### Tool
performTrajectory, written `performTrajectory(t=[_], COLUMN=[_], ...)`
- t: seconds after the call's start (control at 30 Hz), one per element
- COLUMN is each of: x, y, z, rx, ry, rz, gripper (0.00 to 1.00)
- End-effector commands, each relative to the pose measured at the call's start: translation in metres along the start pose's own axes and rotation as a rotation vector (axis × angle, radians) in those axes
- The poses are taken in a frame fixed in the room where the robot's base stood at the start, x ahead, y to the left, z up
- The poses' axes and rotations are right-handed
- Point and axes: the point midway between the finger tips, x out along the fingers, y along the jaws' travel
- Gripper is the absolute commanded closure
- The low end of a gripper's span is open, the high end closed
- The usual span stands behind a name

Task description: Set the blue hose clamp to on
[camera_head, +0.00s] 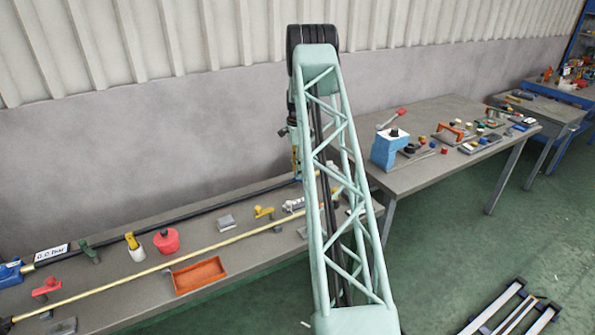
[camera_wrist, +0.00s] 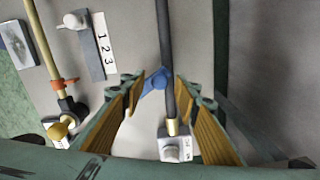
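The blue hose clamp (camera_wrist: 154,80) shows in the wrist view, on a dark hose (camera_wrist: 166,40) running down the picture. It lies between the tips of my gripper (camera_wrist: 160,90), which is open, with one finger on each side of the hose. I cannot tell whether a finger touches the clamp, or which setting it is in. In the head view the dark hose (camera_head: 190,204) runs along the back of the near bench. My arm hides its right end and the clamp there.
In the wrist view, a white fitting (camera_wrist: 177,148) sits at the hose's end. A yellow pipe (camera_wrist: 43,40) with an orange clamp (camera_wrist: 64,83) lies left, beside a 1-2-3 label (camera_wrist: 104,45).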

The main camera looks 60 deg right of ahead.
Motion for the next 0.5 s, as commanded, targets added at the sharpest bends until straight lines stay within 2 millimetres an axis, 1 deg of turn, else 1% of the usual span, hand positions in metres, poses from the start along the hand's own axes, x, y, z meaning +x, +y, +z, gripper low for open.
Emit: performTrajectory(t=[0.17,0.27,0.5], x=[-0.012,-0.024,-0.057], y=[0.0,-0.001,-0.001], z=[0.0,0.0,0.0], rx=[0.0,0.0,0.0], ry=[0.0,0.0,0.001], rz=[-0.001,-0.002,-0.003], gripper=[0.71,0.71,0.71])
